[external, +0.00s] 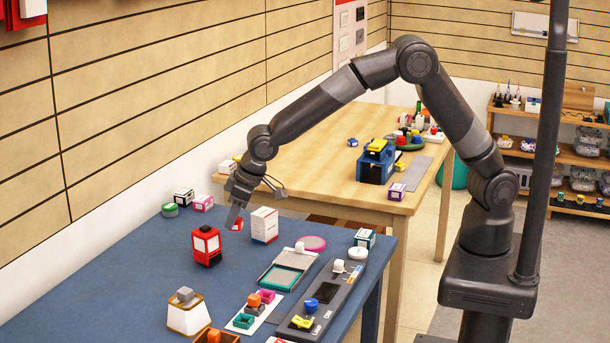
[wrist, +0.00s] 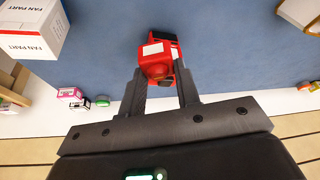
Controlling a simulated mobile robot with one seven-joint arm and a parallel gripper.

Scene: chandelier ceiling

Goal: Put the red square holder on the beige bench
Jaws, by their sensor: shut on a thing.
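My gripper (external: 236,214) is low over the blue table, its fingers pointing down. In the wrist view my gripper (wrist: 159,72) is shut on a red holder (wrist: 156,66), which shows between the fingertips. The held red holder (external: 237,225) is small and partly hidden by the fingers in the external view; I cannot tell whether it touches the table. A larger red, lantern-like holder (external: 206,246) with a pale panel stands on the blue table, left of and nearer the camera than my gripper. The beige bench (external: 315,172) is the light wooden table behind.
A white box (external: 264,225) stands close to the right of my gripper, and small boxes (external: 203,202) behind left. The blue table (external: 110,285) is crowded in front. A blue device (external: 376,161) stands on the bench, whose near-left top has free room.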

